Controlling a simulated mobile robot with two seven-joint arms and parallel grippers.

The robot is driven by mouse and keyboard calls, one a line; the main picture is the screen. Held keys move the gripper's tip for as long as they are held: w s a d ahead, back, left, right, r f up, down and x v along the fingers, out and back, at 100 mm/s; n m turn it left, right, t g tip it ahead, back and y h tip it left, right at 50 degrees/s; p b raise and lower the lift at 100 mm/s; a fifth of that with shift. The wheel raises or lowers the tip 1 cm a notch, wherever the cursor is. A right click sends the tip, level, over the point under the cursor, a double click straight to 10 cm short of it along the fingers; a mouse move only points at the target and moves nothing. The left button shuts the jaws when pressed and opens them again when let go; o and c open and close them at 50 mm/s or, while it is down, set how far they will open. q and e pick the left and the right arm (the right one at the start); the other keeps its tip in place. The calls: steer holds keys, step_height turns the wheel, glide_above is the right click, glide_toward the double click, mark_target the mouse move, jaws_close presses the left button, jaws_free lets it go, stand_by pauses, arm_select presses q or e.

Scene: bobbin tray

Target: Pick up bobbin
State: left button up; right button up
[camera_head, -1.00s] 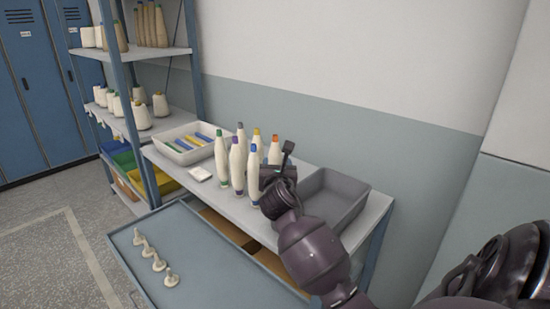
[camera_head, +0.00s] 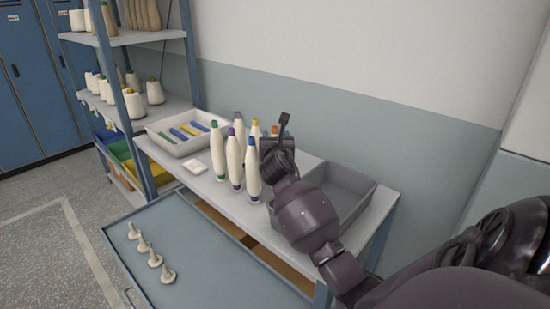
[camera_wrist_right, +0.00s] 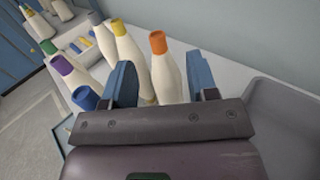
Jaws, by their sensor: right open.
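Several white bobbins with coloured tips stand upright on the shelf table (camera_head: 195,181). In the head view, a green-tipped bobbin (camera_head: 217,152), a purple-tipped bobbin (camera_head: 234,160) and a blue-tipped bobbin (camera_head: 252,172) stand in front. My right gripper (camera_head: 278,140) is at the right of the group and hides part of the rear bobbins. In the right wrist view, the right gripper (camera_wrist_right: 160,88) is open, with an orange-tipped bobbin (camera_wrist_right: 167,75) between its blue fingers, nearer the right one. A yellow-tipped bobbin (camera_wrist_right: 130,55) stands just left of it. Contact cannot be told. My left gripper is out of view.
A grey bin (camera_head: 345,190) stands right of the bobbins, close to my right arm. A white tray (camera_head: 160,138) with coloured bars is at the left. A lower grey-blue tray (camera_head: 200,265) holds several small white pegs. The wall is behind.

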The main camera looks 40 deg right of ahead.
mark_target(275, 130)
steer(key=shift+x, duration=2.7)
steer(key=shift+w+a+r, duration=0.1)
steer(key=shift+r, duration=0.05)
steer(key=shift+c, duration=0.3)
jaws_close()
